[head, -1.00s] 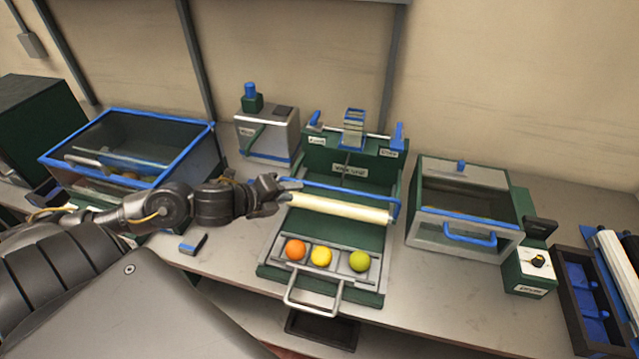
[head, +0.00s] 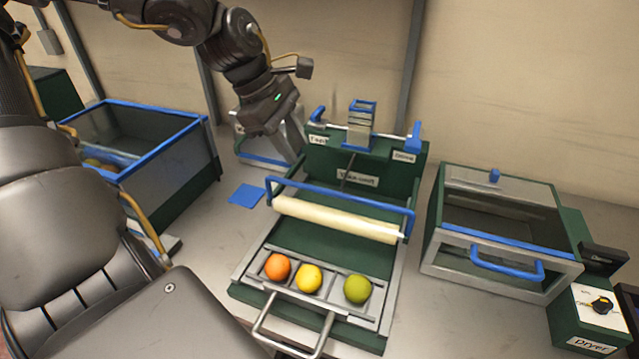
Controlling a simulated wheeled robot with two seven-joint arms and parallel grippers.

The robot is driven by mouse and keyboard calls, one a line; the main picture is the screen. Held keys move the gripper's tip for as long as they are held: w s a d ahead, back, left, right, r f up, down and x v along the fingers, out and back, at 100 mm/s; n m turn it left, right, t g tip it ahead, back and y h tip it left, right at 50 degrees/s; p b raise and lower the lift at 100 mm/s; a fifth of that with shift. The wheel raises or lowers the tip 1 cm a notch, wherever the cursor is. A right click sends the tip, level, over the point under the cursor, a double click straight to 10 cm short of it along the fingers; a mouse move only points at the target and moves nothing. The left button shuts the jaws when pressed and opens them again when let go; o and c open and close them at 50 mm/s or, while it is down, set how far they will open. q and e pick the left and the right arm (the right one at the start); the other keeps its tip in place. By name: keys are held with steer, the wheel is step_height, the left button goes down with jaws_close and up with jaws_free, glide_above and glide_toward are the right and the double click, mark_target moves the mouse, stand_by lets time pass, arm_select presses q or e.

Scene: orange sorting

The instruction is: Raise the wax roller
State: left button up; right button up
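The wax roller (head: 335,218) is a long cream cylinder lying across the green wax unit (head: 330,262), behind the fruit. A blue bar (head: 345,199) runs along it just above and behind. An orange (head: 277,267), a yellow fruit (head: 309,278) and a green fruit (head: 357,289) sit in a row in the grey tray at the unit's front. My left gripper (head: 266,108) is up at the unit's back left, apart from the roller and bar. Its fingers are not clear enough to tell open from shut. My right gripper is out of view.
A blue-rimmed glass bin (head: 190,150) stands at the left. A glass-lidded box (head: 500,260) with a blue handle and a dryer control box (head: 590,325) stand at the right. A flat blue piece (head: 246,195) lies on the bench left of the unit.

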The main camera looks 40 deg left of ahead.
arm_select(q)
glide_toward(310, 188)
steer(key=x, duration=0.4)
steer(key=p+x, duration=0.1)
steer(key=x, duration=0.2)
steer(key=shift+w+d+r, duration=0.2)
steer(key=shift+w+d, duration=0.05)
steer(key=shift+d, duration=0.15)
steer(key=shift+w+f, duration=0.15)
steer(key=shift+f, duration=0.3)
steer(key=shift+d, duration=0.25)
steer(key=shift+a, duration=0.15)
steer(key=c, duration=0.3)
jaws_close()
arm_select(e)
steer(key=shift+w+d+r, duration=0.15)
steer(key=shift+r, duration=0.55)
